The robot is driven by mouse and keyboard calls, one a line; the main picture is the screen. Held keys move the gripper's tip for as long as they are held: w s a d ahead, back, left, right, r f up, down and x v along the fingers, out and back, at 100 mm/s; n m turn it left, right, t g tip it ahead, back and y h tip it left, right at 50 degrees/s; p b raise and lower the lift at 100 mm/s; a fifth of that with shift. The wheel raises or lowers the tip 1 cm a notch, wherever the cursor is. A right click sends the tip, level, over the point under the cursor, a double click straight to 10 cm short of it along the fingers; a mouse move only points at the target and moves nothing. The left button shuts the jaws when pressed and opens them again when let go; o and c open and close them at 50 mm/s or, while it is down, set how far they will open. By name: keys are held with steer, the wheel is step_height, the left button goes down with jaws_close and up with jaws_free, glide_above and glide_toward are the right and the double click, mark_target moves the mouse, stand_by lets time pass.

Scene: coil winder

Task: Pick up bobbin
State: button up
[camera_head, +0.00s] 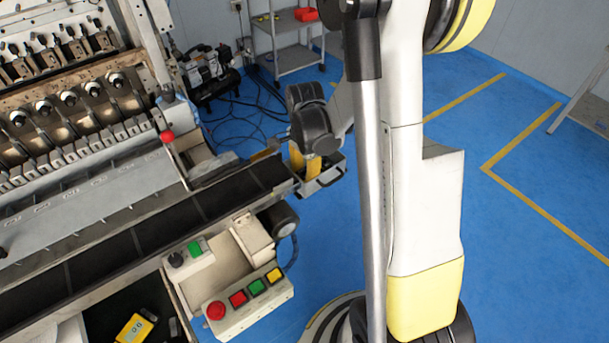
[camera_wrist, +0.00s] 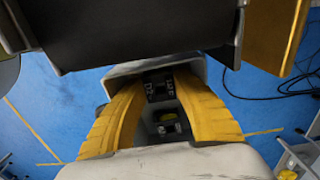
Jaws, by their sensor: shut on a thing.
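My gripper (camera_head: 303,165) is at the right end of the dark conveyor, its yellow fingers pointing down at the small grey tray (camera_head: 330,182) there. In the wrist view my gripper (camera_wrist: 160,80) has its two yellow fingers on either side of a dark piece (camera_wrist: 158,88), and it is shut on it. I take this piece to be the bobbin; its shape is mostly hidden. In the head view the fingers and wrist hide it. I cannot tell whether it still touches the tray.
The conveyor (camera_head: 165,228) runs along the front of the coil winder (camera_head: 75,120). A button box (camera_head: 250,298) and a yellow device (camera_head: 135,328) are in front. A compressor (camera_head: 205,68) and shelf (camera_head: 290,50) are behind. Blue floor is free at right.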

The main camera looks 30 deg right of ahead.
steer(key=shift+r, duration=0.1)
steer(key=r+p, duration=0.1)
steer(key=r, duration=0.2)
steer(key=r+p, duration=0.1)
steer(key=r, duration=0.1)
steer(key=shift+s+d+p, duration=0.35)
steer(key=shift+d, duration=0.05)
steer(key=s+d+r+p, duration=0.3)
steer(key=s+d+r, duration=0.3)
steer(key=s+d, duration=0.1)
steer(key=shift+s+d, duration=0.15)
steer(key=shift+d, duration=0.25)
steer(key=shift+f, duration=0.1)
